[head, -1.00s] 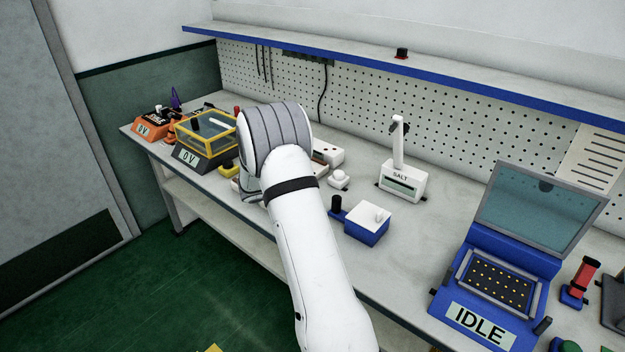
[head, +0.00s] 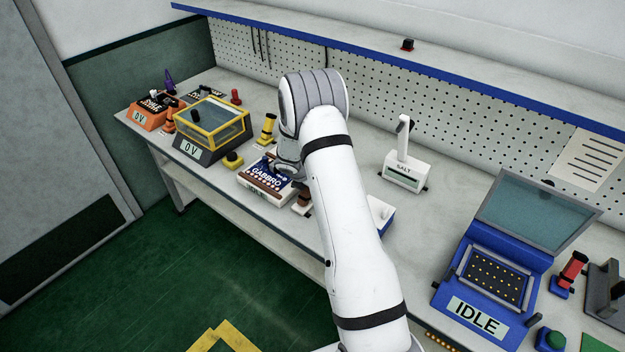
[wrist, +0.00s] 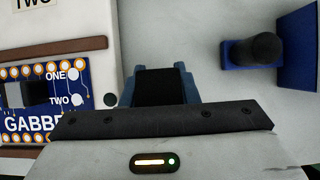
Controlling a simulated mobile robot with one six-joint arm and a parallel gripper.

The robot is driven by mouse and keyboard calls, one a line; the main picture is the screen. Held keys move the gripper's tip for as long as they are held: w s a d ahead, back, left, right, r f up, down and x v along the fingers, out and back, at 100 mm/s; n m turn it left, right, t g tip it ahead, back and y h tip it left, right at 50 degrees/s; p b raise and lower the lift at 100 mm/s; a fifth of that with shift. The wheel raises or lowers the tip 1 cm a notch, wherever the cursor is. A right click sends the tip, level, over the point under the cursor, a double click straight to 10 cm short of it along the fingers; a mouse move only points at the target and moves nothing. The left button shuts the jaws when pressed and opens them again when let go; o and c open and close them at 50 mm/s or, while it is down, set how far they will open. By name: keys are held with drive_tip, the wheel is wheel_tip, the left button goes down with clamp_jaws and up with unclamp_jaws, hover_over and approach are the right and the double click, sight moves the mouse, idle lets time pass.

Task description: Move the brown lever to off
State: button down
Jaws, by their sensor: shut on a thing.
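The brown lever (head: 303,197) stands on the bench just right of the GABBRO board unit, partly hidden by my arm in the head view. My gripper is mostly hidden behind my own arm there. In the wrist view my gripper (wrist: 159,84) is shut, with a very dark block between its blue-grey fingers. The block's place beside the board fits the lever's handle, though its brown colour does not show there. The lever's base and any off mark are hidden.
The GABBRO board unit (head: 266,184) is close on the left; it also shows in the wrist view (wrist: 50,95). A black knob on a blue base (wrist: 255,50) is close on the right. A white SALT unit (head: 404,172) and a blue IDLE machine (head: 478,318) stand farther right.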

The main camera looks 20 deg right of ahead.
drive_tip(key=shift+s+a+f, duration=0.15)
drive_tip(key=shift+s+f, duration=0.05)
drive_tip(key=shift+f, duration=0.1)
drive_tip(key=c, duration=1.5)
unclamp_jaws()
drive_tip(key=o, duration=0.4)
drive_tip(key=shift+r, duration=0.1)
drive_tip(key=shift+r, duration=0.25)
drive_tip(key=b+v, duration=0.1)
drive_tip(key=v, duration=0.6)
drive_tip(key=shift+a, duration=0.15)
drive_tip(key=shift+r, duration=0.1)
drive_tip(key=shift+r, duration=0.1)
